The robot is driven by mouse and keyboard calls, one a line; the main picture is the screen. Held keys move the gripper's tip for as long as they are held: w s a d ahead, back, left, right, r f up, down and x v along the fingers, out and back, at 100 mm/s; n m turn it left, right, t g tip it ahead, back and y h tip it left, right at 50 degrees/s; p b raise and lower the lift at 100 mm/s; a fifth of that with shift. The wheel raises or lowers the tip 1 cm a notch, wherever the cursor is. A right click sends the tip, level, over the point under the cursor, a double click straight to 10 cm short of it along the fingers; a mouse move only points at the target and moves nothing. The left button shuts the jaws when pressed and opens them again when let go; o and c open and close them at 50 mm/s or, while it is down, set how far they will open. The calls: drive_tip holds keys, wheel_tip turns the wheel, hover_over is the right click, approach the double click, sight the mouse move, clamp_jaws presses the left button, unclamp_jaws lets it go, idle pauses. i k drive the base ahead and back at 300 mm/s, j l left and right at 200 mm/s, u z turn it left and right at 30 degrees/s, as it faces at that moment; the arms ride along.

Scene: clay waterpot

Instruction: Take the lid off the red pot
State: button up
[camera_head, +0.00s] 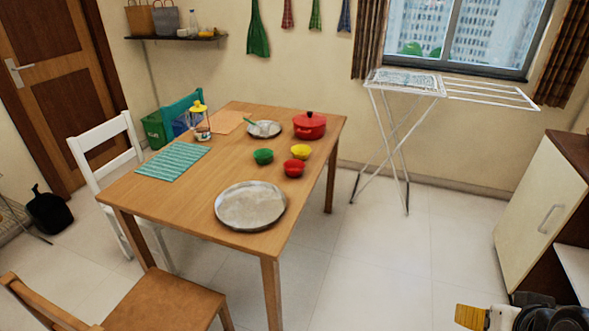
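The red pot (309,127) stands upright near the far right corner of the wooden table. Its red lid (310,116) sits on top, with a dark knob in the middle. Part of my arm shows at the bottom right corner, cut off by the picture's edge. What seems to be my gripper (489,317) is there, far from the pot and apart from the table. Its fingers cannot be made out, so I cannot tell whether it is open or shut.
A large round tray (250,206) lies nearer. A drying rack (392,130) stands right of the table. Floor between table and cabinet (542,200) is clear.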

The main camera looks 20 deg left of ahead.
sight(309, 119)
drive_tip(key=i+u, duration=0.45)
drive_tip(key=i, duration=0.25)
drive_tip(key=i+l+u, duration=0.2)
drive_tip(key=i+u, duration=0.3)
drive_tip(key=i, duration=0.25)
drive_tip(key=i+l+u, duration=0.45)
drive_tip(key=i, duration=0.2)
drive_tip(key=i+l+u, duration=0.45)
drive_tip(key=l, duration=0.3)
drive_tip(key=i+l+u, duration=0.5)
drive_tip(key=l, duration=0.4)
